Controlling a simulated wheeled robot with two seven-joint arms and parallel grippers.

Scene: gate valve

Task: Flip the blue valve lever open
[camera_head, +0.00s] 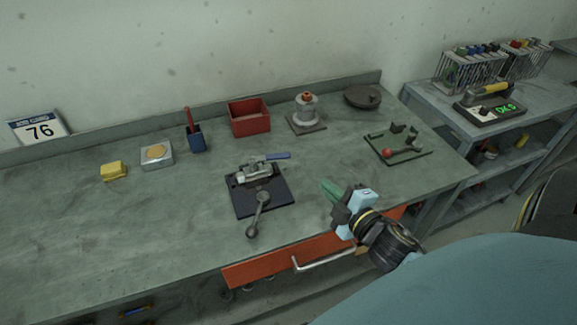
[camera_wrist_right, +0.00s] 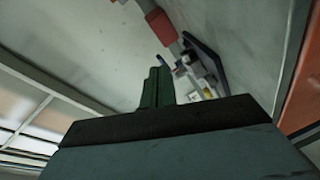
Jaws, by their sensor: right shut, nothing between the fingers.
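The blue valve lever (camera_head: 278,156) sticks out to the right from the top of the metal gate valve (camera_head: 254,172). The valve sits on a dark base plate (camera_head: 275,199) on the workbench. A grey crank-like handle (camera_head: 259,215) lies across the plate's front edge. My right gripper (camera_head: 329,190) has green fingers and is shut and empty, to the right of and in front of the lever, apart from it. Its fingers also show in the right wrist view (camera_wrist_right: 157,88). My left gripper is not in view.
On the workbench (camera_head: 90,235) stand a red bin (camera_head: 249,118), a blue cup (camera_head: 195,140), a yellow block (camera_head: 114,171) and a grey round fixture (camera_head: 306,112). A green frame with a red ball (camera_head: 386,152) lies to the right. An orange drawer (camera_head: 245,272) is below the front edge.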

